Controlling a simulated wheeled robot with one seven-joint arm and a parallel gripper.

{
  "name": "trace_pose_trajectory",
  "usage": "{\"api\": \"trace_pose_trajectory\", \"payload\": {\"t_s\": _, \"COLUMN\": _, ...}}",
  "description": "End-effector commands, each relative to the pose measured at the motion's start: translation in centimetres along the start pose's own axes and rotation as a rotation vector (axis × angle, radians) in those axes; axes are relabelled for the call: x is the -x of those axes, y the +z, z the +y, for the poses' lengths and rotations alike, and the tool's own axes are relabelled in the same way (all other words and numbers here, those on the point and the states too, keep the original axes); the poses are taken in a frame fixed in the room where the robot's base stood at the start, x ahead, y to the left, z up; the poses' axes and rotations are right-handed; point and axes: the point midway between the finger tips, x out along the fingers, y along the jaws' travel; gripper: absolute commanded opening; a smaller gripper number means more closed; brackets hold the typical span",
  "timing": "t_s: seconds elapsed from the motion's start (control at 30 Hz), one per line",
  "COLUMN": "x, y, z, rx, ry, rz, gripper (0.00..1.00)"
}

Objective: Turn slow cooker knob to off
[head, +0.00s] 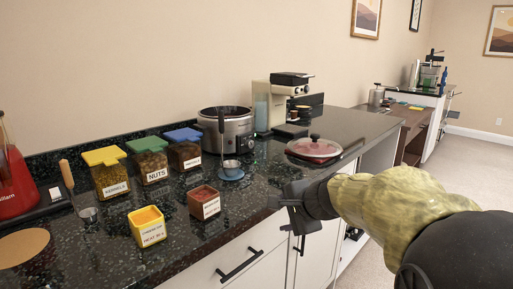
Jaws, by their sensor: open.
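The slow cooker (238,134), a silver round pot with a dark rim and dark side handle, stands on the black counter against the wall, without a lid on it. My gripper (277,201) is open and empty, near the counter's front edge. It is in front of and to the right of the cooker, well apart from it.
A glass lid (314,149) lies on the counter right of the cooker. A coffee machine (280,98) stands behind. The black counter (345,122) is clear at right.

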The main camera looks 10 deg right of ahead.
Motion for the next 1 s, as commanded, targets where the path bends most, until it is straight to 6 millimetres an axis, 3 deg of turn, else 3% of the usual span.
{"api": "trace_pose_trajectory", "payload": {"t_s": 0.27, "x": -2.6, "y": 2.0, "z": 9.6, "rx": 0.342, "ry": 0.238, "rz": -0.027, "gripper": 0.52}}
{"api": "trace_pose_trajectory", "payload": {"t_s": 0.5, "x": -3.3, "y": 4.0, "z": 21.6, "rx": 0.878, "ry": 0.505, "rz": -0.152, "gripper": 0.52}}
{"api": "trace_pose_trajectory", "payload": {"t_s": 0.6, "x": -3.0, "y": 4.5, "z": 25.4, "rx": 1.082, "ry": 0.580, "rz": -0.223, "gripper": 0.52}}
{"api": "trace_pose_trajectory", "payload": {"t_s": 0.77, "x": -2.5, "y": 4.8, "z": 28.4, "rx": 1.269, "ry": 0.633, "rz": -0.295, "gripper": 0.52}}
{"api": "trace_pose_trajectory", "payload": {"t_s": 1.0, "x": -2.4, "y": 4.8, "z": 28.6, "rx": 1.296, "ry": 0.640, "rz": -0.304, "gripper": 0.52}}
